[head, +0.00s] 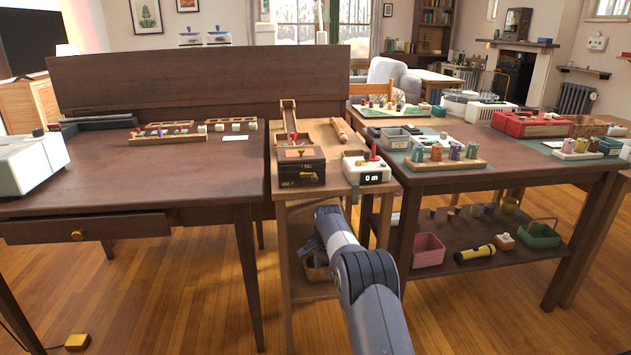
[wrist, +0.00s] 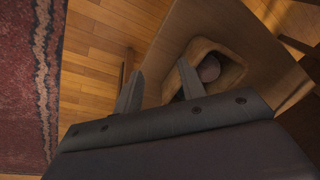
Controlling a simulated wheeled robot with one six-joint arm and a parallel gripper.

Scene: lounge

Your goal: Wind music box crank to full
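A dark wooden box (head: 300,167) with brass-coloured fittings stands at the front of the narrow middle table; it looks like the music box. A small brass-coloured piece (head: 308,176) shows on its front, but I cannot tell whether this is the crank. My gripper (wrist: 158,90) is open, with its two grey fingers apart and nothing between them. In the head view my arm reaches low in front of the narrow table, below the box's level. The gripper is mostly hidden there. The box cannot be made out in the wrist view.
A white device (head: 366,170) with a red lever and a "0 m" display stands right of the box. A wooden rolling pin (head: 340,130) lies behind. In the wrist view, a wooden tray (wrist: 232,62) holds a dark round thing. A red rug (wrist: 28,80) lies at left.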

